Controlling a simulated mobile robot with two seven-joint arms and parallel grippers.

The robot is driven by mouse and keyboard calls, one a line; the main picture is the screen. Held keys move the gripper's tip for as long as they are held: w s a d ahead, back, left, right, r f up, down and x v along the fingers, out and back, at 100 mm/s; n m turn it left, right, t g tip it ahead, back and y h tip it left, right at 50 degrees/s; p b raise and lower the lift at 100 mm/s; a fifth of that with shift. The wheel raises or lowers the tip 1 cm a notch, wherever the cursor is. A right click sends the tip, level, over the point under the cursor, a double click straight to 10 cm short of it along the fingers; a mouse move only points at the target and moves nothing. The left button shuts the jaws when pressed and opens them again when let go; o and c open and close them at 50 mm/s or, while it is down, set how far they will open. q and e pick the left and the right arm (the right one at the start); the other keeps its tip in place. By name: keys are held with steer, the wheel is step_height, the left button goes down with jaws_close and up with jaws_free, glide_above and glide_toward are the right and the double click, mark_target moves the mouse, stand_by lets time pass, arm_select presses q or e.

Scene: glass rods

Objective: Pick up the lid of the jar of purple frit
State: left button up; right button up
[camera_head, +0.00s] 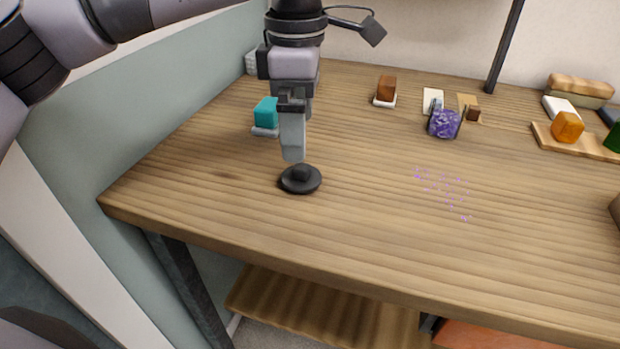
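A round black lid with a raised knob (300,181) lies flat on the wooden table, near its front left. My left gripper (293,155) points straight down just above and behind the knob. Its fingers are seen nearly edge-on, so I cannot tell whether they are open or shut, or whether they touch the knob. A jar of purple frit (443,124) stands farther back and to the right, apart from the lid. My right gripper is not in view.
Purple crumbs (440,190) are scattered on the table (370,245). A teal block (266,112) stands behind left of the gripper. A brown block (386,89) stands at the back. A wooden board (565,145) with an orange block is at the right. The middle front is clear.

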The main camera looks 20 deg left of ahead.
mark_target(301, 166)
arm_select(q)
steer(key=shift+w+f, duration=0.3)
steer(key=shift+f, duration=0.45)
steer(key=shift+f+b, duration=0.3)
steer(key=shift+f, duration=0.05)
step_height(301, 166, down, 5)
steer(key=shift+s+r+b, duration=0.1)
steer(key=shift+b, duration=0.25)
steer(key=shift+f, duration=0.65)
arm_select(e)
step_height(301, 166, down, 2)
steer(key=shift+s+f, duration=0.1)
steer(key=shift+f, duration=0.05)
arm_select(q)
steer(key=c, duration=1.1)
